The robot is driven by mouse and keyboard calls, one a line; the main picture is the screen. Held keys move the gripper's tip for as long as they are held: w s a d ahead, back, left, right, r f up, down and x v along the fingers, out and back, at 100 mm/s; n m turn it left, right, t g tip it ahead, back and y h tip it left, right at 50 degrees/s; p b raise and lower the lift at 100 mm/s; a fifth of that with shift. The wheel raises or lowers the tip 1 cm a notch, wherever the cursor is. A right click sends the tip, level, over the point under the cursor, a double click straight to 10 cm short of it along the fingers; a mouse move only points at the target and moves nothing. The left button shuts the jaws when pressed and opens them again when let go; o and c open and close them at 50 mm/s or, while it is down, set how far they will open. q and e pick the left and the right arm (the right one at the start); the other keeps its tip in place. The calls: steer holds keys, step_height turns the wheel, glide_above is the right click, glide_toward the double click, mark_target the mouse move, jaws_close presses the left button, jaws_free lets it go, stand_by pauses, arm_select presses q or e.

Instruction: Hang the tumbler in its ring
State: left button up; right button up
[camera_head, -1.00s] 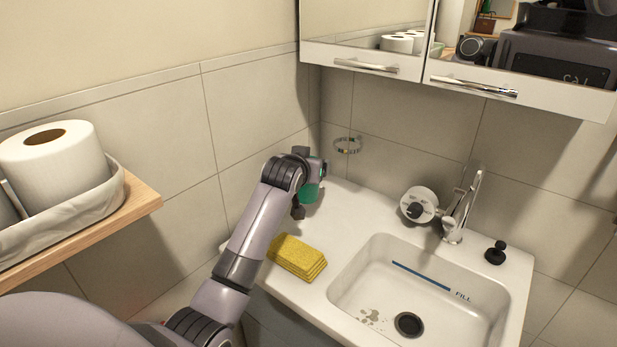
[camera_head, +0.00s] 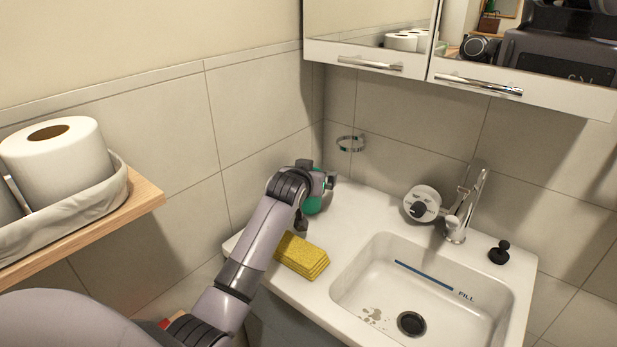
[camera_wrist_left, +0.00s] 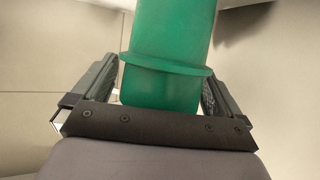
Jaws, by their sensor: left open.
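The green tumbler (camera_head: 313,205) shows at the back left corner of the washstand in the head view, partly hidden by my left gripper. In the left wrist view the tumbler (camera_wrist_left: 168,75), with a raised band around it, is between the fingers. My left gripper (camera_head: 322,186) is open around it; the wrist view shows the jaws (camera_wrist_left: 160,82) one on each side. Whether the tumbler's base rests on the counter is hidden. The metal ring (camera_head: 351,144) is on the back wall above that corner and is empty. My right gripper is in neither view.
Yellow sponges (camera_head: 302,256) lie near the counter's left edge. The basin (camera_head: 345,292), faucet (camera_head: 465,210), a round white dial-like item (camera_head: 421,204) and a black stopper (camera_head: 499,252) are to the right. A mirror cabinet (camera_head: 395,78) hangs above. A wooden shelf (camera_head: 145,198) juts out at left.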

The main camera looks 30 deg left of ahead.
arm_select(q)
steer(key=v, duration=1.2)
steer(key=shift+p, duration=0.35)
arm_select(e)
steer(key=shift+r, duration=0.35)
